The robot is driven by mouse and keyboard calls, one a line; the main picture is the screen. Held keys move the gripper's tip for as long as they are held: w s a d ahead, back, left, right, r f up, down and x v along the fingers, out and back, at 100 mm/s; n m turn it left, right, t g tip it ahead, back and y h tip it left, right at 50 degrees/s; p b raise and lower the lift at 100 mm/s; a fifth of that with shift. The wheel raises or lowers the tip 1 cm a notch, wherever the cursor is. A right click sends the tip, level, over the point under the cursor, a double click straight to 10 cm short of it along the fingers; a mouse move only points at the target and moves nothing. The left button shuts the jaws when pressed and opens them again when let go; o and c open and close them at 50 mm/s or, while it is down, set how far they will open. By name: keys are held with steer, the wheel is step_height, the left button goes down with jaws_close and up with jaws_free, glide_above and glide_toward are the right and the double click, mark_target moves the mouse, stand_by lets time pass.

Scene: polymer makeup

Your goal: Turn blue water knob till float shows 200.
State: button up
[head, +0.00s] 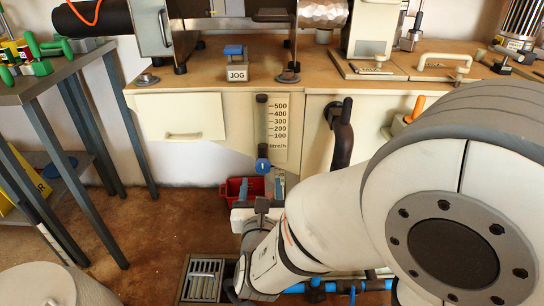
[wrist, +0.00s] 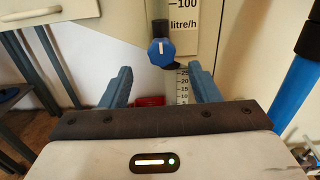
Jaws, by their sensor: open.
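The blue water knob (head: 262,165) sits at the foot of a clear flow tube (head: 262,128) on the front of the cabinet. In the wrist view the knob (wrist: 161,52) shows a white pointer line, upright. A scale plate (head: 280,125) beside the tube is marked 100 to 500 litre/h. I cannot make out the float's reading. My gripper (head: 261,188) is just below the knob in the head view. In the wrist view its blue fingers (wrist: 161,80) are spread wide and empty, with the knob centred beyond them, not touched.
A red bin (head: 233,190) stands on the floor behind my gripper. A second small scale (wrist: 183,85) hangs below the knob. A floor drain (head: 203,279) and blue pipe (head: 300,287) lie low.

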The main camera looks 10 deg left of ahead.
mark_target(263, 169)
steer(key=shift+w+a+r+p, duration=0.15)
steer(key=shift+w+r+p, duration=0.15)
steer(key=shift+w+p, duration=0.5)
steer(key=x, duration=0.5)
steer(key=shift+w+f, duration=0.15)
steer(key=shift+f, duration=0.25)
steer(key=shift+w+a+r, duration=0.1)
steer(key=shift+w, duration=0.3)
steer(key=shift+c, duration=0.2)
steer(key=c, duration=0.9)
steer(key=shift+r+n+p, duration=0.1)
steer(key=shift+n+p, duration=0.2)
steer(key=shift+n, duration=0.2)
steer(key=shift+c, duration=0.2)
steer(key=shift+n+p, duration=0.45)
steer(key=shift+n, duration=0.55)
